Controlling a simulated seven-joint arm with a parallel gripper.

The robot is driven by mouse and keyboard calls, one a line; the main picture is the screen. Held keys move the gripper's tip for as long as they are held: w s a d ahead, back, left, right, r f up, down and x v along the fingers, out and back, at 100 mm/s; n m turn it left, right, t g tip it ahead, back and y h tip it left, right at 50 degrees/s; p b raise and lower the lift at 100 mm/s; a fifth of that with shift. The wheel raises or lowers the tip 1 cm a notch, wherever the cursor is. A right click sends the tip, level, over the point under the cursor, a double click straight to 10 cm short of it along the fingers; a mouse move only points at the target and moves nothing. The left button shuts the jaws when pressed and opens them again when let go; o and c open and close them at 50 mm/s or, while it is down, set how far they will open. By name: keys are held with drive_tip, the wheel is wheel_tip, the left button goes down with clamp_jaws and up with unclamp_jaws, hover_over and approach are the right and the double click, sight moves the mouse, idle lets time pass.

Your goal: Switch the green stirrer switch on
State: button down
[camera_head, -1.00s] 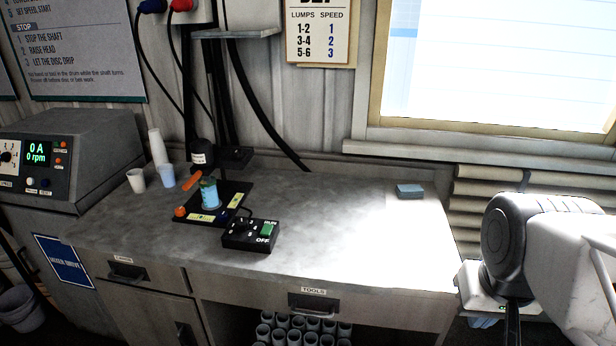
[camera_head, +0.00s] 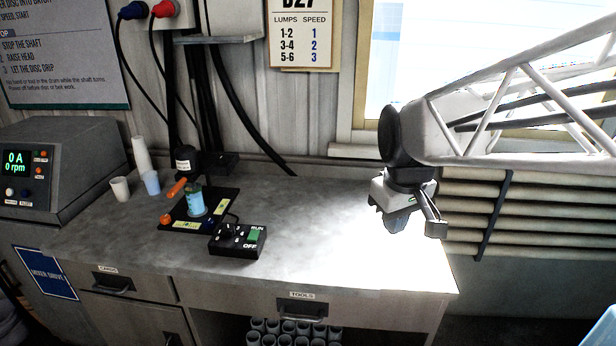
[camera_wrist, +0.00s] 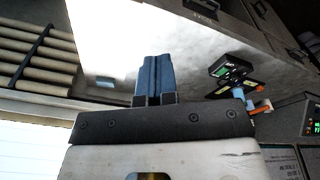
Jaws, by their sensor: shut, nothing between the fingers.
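The green stirrer switch (camera_head: 254,236) is a rocker on the right part of a small black control box (camera_head: 228,250). RUN is printed above it and OFF below it; I cannot tell which side is pressed. The switch shows small in the wrist view (camera_wrist: 220,72), right of my fingers. My gripper (camera_head: 396,222) hangs above the right end of the bench, well to the right of the box and apart from it. In the wrist view its blue fingers (camera_wrist: 154,62) are together with nothing between them.
A stirrer stand with a dark base (camera_head: 172,240) and a blue cup (camera_head: 196,205) stands behind the box. Pale cups (camera_head: 120,188) and a grey console (camera_head: 62,165) are at the left. The bench (camera_head: 320,240) between box and gripper is clear.

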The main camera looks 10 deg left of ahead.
drive_tip(key=w+a+f+n+g, duration=0.15)
drive_tip(key=w+a+n, duration=0.45)
drive_tip(key=w+a, duration=0.8)
drive_tip(key=n, duration=0.6)
hover_over(251, 238)
wheel_tip(251, 238, down, 7)
drive_tip(key=shift+w, duration=0.2)
drive_tip(key=shift+f, duration=0.1)
wheel_tip(251, 238, down, 14)
drive_tip(key=shift+r, duration=0.1)
drive_tip(key=shift+s+f, duration=0.1)
drive_tip(key=shift+f, duration=0.15)
